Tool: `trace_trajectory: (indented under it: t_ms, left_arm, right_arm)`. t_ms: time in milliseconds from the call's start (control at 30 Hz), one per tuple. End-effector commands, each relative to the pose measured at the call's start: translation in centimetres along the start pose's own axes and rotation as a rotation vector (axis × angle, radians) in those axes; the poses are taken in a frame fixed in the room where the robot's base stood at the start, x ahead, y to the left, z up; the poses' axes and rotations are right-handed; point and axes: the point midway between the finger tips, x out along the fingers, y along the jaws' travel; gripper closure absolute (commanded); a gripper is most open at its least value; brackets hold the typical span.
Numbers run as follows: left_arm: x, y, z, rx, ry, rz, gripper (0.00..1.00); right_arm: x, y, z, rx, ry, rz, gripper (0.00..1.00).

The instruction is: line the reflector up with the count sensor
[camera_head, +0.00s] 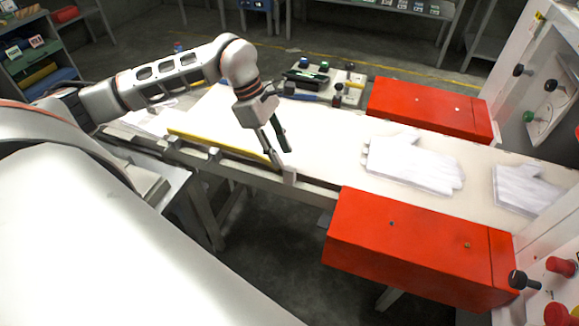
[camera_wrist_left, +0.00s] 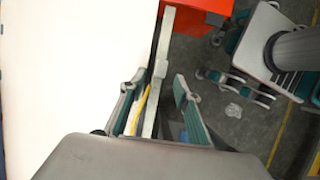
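A small dark upright part (camera_head: 338,96) at the far conveyor edge may be the count sensor; I cannot tell. My right gripper is not in view.
The white belt (camera_head: 325,140) carries white gloves (camera_head: 412,163) towards the right. Red boxes (camera_head: 410,243) (camera_head: 430,106) flank it near and far. A tray of tools (camera_head: 318,84) stands beyond the far edge. A yellow strip (camera_head: 222,146) runs along the near rail.

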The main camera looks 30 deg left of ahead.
Motion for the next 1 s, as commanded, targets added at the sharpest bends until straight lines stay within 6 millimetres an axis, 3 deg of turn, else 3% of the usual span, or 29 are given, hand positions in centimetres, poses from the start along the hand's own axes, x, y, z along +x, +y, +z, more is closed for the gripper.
trace_trajectory:
  t_ms: [200,400,767,800,900,1000]
  left_arm:
    - [3.7,-0.2,0.1,-0.002,-0.004,-0.006,0.68]
    - [5.9,-0.1,0.2,-0.002,-0.005,-0.003,0.68]
    - [6.6,-0.1,0.2,-0.001,-0.004,-0.002,0.68]
    - [6.6,-0.1,0.2,-0.001,-0.005,-0.002,0.71]
    - [6.6,-0.1,0.2,-0.002,-0.005,-0.002,0.97]
    - [6.6,-0.1,0.2,-0.002,-0.005,-0.002,1.00]
  right_arm:
    - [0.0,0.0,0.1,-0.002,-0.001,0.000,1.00]
    - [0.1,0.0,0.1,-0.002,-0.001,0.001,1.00]
    - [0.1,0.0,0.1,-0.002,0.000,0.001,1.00]
    - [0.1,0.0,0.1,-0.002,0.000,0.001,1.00]
    - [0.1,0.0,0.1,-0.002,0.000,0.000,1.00]
    - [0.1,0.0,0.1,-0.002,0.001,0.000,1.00]
